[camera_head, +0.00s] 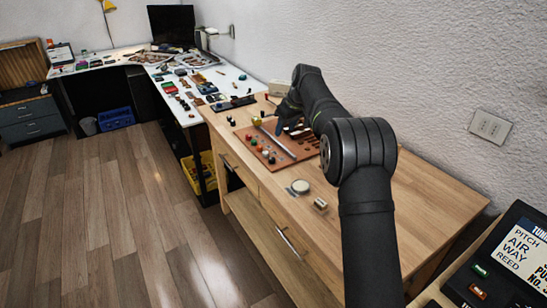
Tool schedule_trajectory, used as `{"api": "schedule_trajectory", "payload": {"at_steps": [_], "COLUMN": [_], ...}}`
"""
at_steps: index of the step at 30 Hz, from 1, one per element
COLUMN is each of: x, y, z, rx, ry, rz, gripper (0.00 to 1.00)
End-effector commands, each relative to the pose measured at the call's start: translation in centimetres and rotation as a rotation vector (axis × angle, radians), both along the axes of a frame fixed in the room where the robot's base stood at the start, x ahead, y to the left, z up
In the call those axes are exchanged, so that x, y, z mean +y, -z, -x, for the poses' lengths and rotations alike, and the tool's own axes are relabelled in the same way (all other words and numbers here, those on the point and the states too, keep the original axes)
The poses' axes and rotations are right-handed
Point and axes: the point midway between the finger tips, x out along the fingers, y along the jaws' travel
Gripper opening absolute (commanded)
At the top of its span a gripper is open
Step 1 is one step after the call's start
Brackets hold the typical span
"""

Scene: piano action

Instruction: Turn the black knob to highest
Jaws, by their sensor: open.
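A reddish-brown board (281,161) lies on the wooden workbench, with a long pale bar across it. Several small knobs sit along its left front part: a red one (249,137), an orange one (265,153) and a dark one (272,159) that looks like the black knob. The knobs are too small for me to read their settings. My gripper (277,124) is open above the far part of the board, beyond the knobs and apart from them. My arm hides part of the board's right side.
A round pale disc (300,186) and a small block (320,204) lie on the wooden workbench (425,215) in front of the board. A white table (226,78) with many small parts stands behind. A textured wall (440,70) runs along the right. The bench's near right is mostly clear.

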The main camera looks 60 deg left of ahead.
Motion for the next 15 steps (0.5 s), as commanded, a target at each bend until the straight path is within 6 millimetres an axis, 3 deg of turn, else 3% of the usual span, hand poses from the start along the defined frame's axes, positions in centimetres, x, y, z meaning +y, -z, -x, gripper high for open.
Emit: {"api": "schedule_trajectory", "payload": {"at_steps": [4,8,15], "x": [0.1,0.8,2.7], "y": [0.5,2.2,7.1], "z": [-0.1,0.1,0.4], "rx": [-0.004,-0.003,-0.002], "ry": [-0.022,-0.022,-0.02], "rz": [-0.008,-0.006,-0.004], "gripper": [0.45,0.45,0.45]}}
